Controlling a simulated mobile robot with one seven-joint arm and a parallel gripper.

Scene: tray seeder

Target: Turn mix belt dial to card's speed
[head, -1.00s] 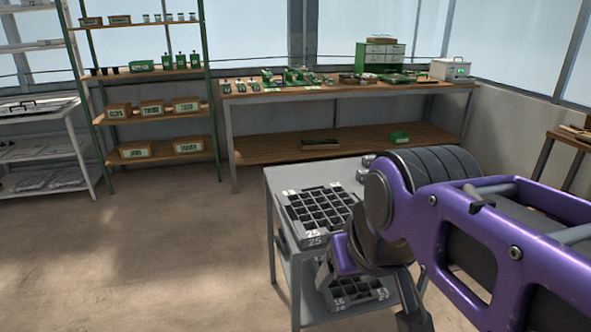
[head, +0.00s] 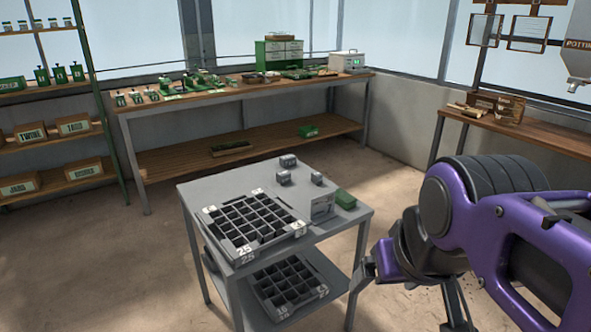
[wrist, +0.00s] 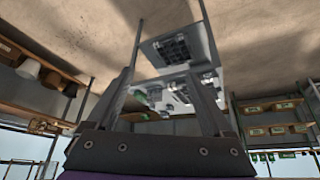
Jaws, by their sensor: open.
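I cannot make out the mix belt dial or the speed card in either view. A grey hopper-like machine (head: 577,50) with a sign beginning "POTTIN" is cut off at the right edge of the head view. It may carry the belt, but no dial shows on it. My gripper (wrist: 165,75) is open and empty in the wrist view, with its two dark fingers apart. In the head view my purple arm fills the lower right, and the fingers are partly cut off at the bottom edge.
A grey cart (head: 335,222) holds a black-celled seed tray (head: 208,213), small grey parts and a green box (head: 345,199). A workbench (head: 250,88) stands behind it. A wooden side table (head: 540,135) is at right. Floor at left is clear.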

